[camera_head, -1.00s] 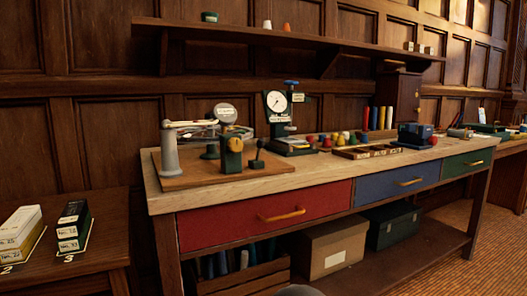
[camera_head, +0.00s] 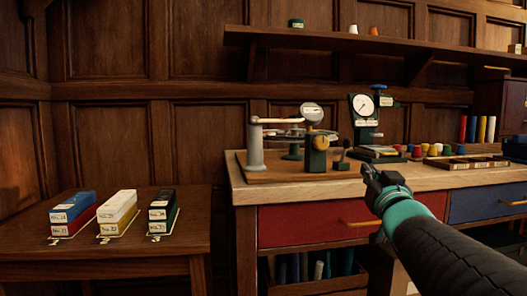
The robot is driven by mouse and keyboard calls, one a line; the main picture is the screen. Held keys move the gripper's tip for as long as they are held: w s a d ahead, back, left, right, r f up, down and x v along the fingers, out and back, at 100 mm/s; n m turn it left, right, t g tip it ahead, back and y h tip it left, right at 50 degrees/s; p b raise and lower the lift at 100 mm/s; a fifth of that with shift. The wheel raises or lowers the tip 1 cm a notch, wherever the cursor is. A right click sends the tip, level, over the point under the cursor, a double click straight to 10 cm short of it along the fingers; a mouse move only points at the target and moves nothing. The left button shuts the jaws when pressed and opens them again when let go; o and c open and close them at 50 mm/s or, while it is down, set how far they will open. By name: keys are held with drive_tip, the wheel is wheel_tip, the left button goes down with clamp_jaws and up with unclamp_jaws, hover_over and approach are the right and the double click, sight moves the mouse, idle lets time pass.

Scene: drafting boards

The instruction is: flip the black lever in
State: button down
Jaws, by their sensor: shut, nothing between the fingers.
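A small black lever (camera_head: 343,157) with a round knob stands upright on the right end of a wooden baseboard (camera_head: 285,175). The board is on the workbench and also carries a grey post, a dark green block with a yellow knob and a round dial. My gripper (camera_head: 367,171) is in front of the bench edge, right of the lever in the picture and apart from it. It looks shut and empty. My forearm comes in from the lower right and covers part of the bench front.
A dial gauge on a stand (camera_head: 364,115) is at the back of the bench, with a row of coloured knobs (camera_head: 435,149) to its right. A low side table (camera_head: 130,242) at left holds several small boxes. A shelf (camera_head: 380,47) runs along the wall above.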

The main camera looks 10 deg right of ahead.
sight(348, 144)
drive_tip(key=x, duration=1.4)
drive_tip(key=shift+r+p, duration=0.1)
drive_tip(key=shift+p, duration=0.45)
drive_tip(key=shift+w+r+p, duration=0.1)
drive_tip(key=shift+p, duration=0.2)
drive_tip(key=shift+g, duration=0.3)
